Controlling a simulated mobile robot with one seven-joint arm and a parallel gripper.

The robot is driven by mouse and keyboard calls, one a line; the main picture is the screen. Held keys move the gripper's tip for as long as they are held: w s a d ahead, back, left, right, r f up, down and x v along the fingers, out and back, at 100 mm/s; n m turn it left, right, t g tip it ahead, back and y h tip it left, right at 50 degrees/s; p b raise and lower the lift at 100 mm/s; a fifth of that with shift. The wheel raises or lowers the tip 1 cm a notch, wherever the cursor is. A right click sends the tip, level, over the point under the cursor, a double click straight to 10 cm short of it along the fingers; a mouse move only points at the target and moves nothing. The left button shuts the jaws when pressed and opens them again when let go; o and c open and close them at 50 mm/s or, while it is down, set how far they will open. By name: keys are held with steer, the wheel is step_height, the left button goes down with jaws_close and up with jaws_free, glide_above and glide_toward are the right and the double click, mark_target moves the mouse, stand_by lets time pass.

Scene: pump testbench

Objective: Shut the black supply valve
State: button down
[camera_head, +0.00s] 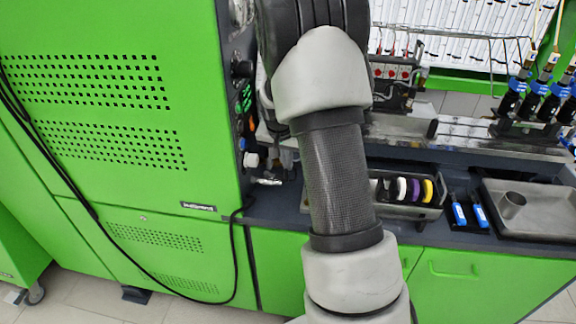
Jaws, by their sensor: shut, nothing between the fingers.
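I cannot clearly make out the black supply valve. A round black knob (243,69) sits on the narrow side panel of the green cabinet, partly beside my arm, but I cannot tell whether it is the valve. Lower on that panel are green connectors (246,97), a white knob (251,160) and a small metallic piece (268,181). My arm rises through the middle of the view and covers part of the bench behind it. My gripper is not visible.
The green cabinet (110,90) fills the left, with a black cable (70,175) hanging down it. On the dark bench stand a tray of coloured rings (407,210), blue-handled tools (458,213) and a metal tray (540,232). Blue-and-black injectors (545,95) stand at the right.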

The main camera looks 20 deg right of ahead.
steer(key=shift+s+a+f+m+b, duration=0.2)
steer(key=shift+s+a+m+b, duration=0.25)
steer(key=shift+m+b, duration=0.15)
steer(key=shift+s+a+r+b, duration=0.1)
steer(key=shift+s+a+b, duration=0.3)
steer(key=shift+a, duration=0.2)
steer(key=shift+s+a+r+b, duration=0.1)
steer(key=shift+s+a+b, duration=0.2)
steer(key=shift+a, duration=0.4)
steer(key=shift+r, duration=0.1)
steer(key=p+v, duration=0.1)
steer(key=v, duration=1.6)
steer(key=shift+a+p, duration=0.25)
steer(key=shift+p, duration=0.05)
steer(key=shift+w+r, duration=0.1)
steer(key=shift+w, duration=0.05)
